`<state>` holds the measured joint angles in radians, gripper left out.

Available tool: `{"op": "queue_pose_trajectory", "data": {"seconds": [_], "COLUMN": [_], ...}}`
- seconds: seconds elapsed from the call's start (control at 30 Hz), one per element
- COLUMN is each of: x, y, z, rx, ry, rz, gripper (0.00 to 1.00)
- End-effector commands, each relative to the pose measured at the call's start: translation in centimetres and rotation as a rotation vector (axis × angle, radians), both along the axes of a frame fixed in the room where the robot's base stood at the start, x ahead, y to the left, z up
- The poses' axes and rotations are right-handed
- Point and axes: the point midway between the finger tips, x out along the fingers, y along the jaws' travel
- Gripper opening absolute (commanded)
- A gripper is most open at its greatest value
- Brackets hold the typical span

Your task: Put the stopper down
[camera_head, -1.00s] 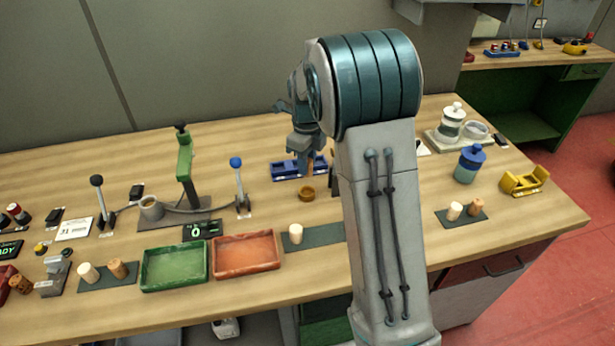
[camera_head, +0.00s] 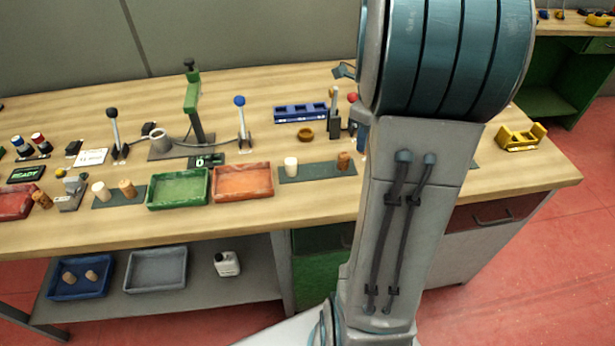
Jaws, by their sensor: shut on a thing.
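My gripper (camera_head: 361,118) is mostly hidden behind my arm; only a bluish edge of it shows over the bench. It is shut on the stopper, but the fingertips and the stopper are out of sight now. A dark green mat (camera_head: 317,170) lies on the bench at centre. A pale stopper (camera_head: 291,167) stands at the mat's left and a brown stopper (camera_head: 344,160) at its right. Another pale stopper (camera_head: 100,191) and a tan stopper (camera_head: 126,188) stand on a mat at left.
A green tray (camera_head: 178,204) and an orange tray (camera_head: 243,196) sit near the front edge. Behind are a blue rack (camera_head: 300,113), an amber dish (camera_head: 305,134) and a red-knobbed lever (camera_head: 352,97). My arm hides much of the bench's right side.

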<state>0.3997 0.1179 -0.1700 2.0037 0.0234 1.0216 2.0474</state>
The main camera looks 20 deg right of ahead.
Motion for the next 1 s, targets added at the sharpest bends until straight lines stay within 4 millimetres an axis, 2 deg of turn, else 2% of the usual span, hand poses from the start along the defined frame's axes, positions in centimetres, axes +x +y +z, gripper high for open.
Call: {"op": "queue_pose_trajectory", "data": {"seconds": [0.07, 0.17, 0.4, 0.6, 0.77, 1.0], "x": [0.0, 1.0, 5.2, 7.7, 8.2, 8.2], "y": [0.0, 1.0, 4.7, 6.9, 7.4, 7.4], "z": [-0.3, -1.2, -4.5, -6.5, -7.3, -10.6], "rx": [0.0, 0.001, 0.002, 0.0, 0.0, 0.001], "ry": [0.001, 0.003, 0.003, 0.001, 0.001, 0.002], "rz": [-0.006, -0.007, -0.008, -0.008, -0.008, -0.009], "gripper": [0.06, 0.06, 0.06, 0.06, 0.06, 0.06]}}
